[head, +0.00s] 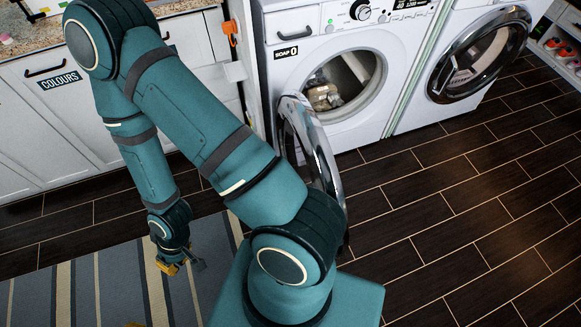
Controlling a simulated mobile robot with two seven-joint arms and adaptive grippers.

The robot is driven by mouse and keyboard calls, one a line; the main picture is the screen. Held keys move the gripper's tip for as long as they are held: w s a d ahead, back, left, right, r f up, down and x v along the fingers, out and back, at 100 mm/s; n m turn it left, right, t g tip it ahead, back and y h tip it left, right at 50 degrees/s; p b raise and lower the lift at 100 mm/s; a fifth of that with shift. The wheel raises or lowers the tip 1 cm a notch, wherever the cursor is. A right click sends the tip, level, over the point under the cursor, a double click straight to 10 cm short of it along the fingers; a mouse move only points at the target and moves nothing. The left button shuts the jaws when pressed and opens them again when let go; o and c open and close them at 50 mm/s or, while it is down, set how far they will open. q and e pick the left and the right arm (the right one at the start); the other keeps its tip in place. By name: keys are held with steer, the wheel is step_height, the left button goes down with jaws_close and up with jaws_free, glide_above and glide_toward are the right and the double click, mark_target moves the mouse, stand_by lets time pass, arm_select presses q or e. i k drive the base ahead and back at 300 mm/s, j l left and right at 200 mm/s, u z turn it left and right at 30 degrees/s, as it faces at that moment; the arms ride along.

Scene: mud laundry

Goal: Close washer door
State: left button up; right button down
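The white washer (294,67) at top centre has its round door (322,158) wide open. The door has a chrome rim and swings out from the left side of the opening, towards me. Beige, crumpled items (323,97) lie inside the drum. My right arm covers part of the door's left and lower side. My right gripper (181,262), with yellow parts, hangs low over the rug, left of the door and apart from it. It looks empty, but its finger spacing is unclear. A small yellow sliver at the bottom edge may belong to my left gripper; its arm is not visible.
White cabinets with a COLOURS label (60,80) and a stone counter (40,35) are left. A striped rug (100,285) lies below. The dark tiled floor (450,220) at right is clear.

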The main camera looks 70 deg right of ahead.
mark_target(294, 114)
steer(key=i+z, duration=0.4)
steer(key=i, duration=0.15)
steer(key=i+j+z, duration=0.2)
steer(key=i+z, duration=0.25)
steer(key=i, duration=0.15)
steer(key=z, duration=2.8)
steer(key=k+j, duration=0.2)
